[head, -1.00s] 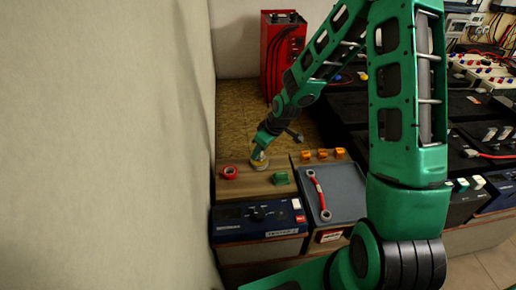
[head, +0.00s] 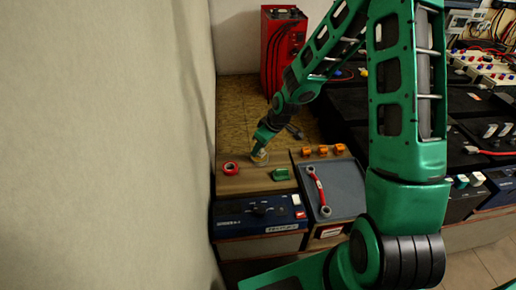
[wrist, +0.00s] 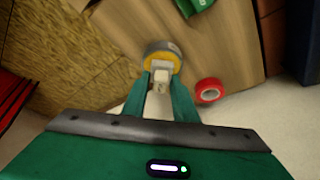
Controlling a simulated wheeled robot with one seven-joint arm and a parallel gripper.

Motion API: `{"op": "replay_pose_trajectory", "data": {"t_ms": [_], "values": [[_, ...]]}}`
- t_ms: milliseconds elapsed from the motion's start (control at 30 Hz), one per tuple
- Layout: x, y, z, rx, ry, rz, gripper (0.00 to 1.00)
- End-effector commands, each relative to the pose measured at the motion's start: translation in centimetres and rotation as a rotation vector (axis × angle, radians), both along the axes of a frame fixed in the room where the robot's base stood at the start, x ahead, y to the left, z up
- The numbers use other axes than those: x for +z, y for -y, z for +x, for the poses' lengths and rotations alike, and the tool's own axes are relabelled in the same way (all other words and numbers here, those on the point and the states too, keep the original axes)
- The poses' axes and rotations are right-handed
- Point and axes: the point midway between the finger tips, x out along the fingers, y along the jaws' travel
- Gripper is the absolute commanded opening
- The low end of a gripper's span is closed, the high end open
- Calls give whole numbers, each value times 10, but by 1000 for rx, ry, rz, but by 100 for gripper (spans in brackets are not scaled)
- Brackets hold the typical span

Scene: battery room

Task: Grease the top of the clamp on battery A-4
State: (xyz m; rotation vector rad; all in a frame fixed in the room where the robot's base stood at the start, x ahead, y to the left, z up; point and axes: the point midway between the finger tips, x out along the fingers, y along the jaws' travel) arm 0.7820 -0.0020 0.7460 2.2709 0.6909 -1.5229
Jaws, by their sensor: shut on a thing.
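A round tin of yellow grease (wrist: 163,57) stands on the wooden worktop near its corner. It also shows at my fingertips in the head view (head: 260,157). My gripper (wrist: 164,92) points down at the tin, its two green fingers shut on a small pale tool (wrist: 160,77), possibly a grease brush. The tool's far end is over or in the yellow grease; I cannot tell whether it touches. Black batteries (head: 350,108) stand at the right in the head view. Neither the label A-4 nor its clamp can be made out.
A red tape roll (head: 230,168) and a green object (head: 281,174) lie near the tin. A red cabinet (head: 283,50) stands behind; a wall closes the left.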

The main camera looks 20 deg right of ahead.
Motion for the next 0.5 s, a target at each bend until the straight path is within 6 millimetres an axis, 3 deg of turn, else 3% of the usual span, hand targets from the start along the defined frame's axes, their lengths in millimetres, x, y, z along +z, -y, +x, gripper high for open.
{"op": "replay_pose_trajectory", "data": {"t_ms": [500], "values": [[-6,0,0,-1,0,0,8]]}}
